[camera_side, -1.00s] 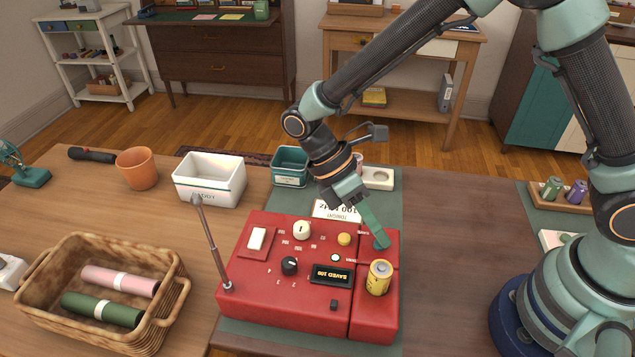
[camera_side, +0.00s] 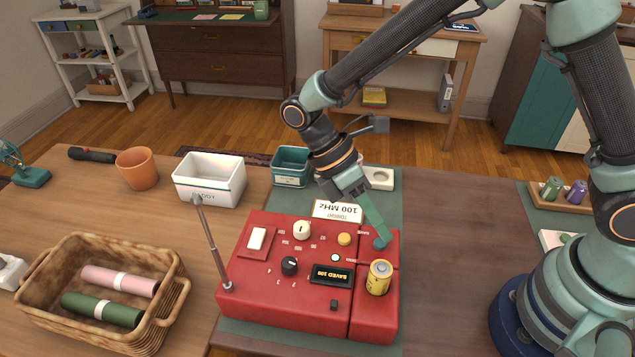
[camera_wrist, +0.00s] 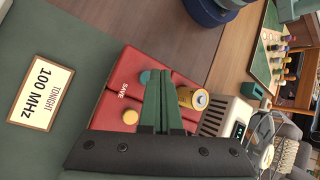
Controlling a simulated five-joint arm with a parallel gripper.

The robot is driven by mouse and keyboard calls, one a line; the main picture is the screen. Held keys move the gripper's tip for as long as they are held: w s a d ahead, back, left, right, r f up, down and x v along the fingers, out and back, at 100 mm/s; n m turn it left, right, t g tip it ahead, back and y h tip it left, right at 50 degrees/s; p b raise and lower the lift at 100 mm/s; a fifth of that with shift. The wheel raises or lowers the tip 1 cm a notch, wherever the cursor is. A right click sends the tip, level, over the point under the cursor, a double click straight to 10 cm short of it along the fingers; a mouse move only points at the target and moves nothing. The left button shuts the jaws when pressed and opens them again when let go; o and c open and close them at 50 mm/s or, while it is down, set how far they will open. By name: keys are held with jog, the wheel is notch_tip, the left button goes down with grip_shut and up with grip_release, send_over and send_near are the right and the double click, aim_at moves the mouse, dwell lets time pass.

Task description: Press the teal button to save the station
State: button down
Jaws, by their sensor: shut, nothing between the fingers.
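The red radio (camera_side: 270,297) lies on the green mat, with its labels upside down in the side view. The teal button (camera_side: 380,244) is on its back right part; it also shows in the wrist view (camera_wrist: 146,77) beside the word SAVE, partly hidden by my fingers. My gripper (camera_side: 383,234) is shut and empty, pointing down with its fingertips at the teal button. I cannot tell whether they touch it. The dark display (camera_side: 332,275) shows lit yellow text that seems to read SAVED 100.
A yellow battery (camera_side: 379,277), a yellow button (camera_side: 344,239) and knobs sit on the radio. Its antenna (camera_side: 212,247) rises at left. A wicker basket (camera_side: 160,310) stands left.

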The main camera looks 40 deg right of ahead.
aim_at(376, 242)
jog(key=shift+r, duration=0.1)
jog(key=shift+r, duration=2.4)
jog(key=w+d+r+m+t+y, duration=0.2)
jog(key=d+r+m+t+y, duration=0.1)
jog(key=d+r+m+t, duration=0.7)
jog(key=d+m+t, duration=0.2)
jog(key=d+m, duration=0.2)
jog(key=shift+d+r+y, duration=0.3)
jog(key=shift+r, duration=0.05)
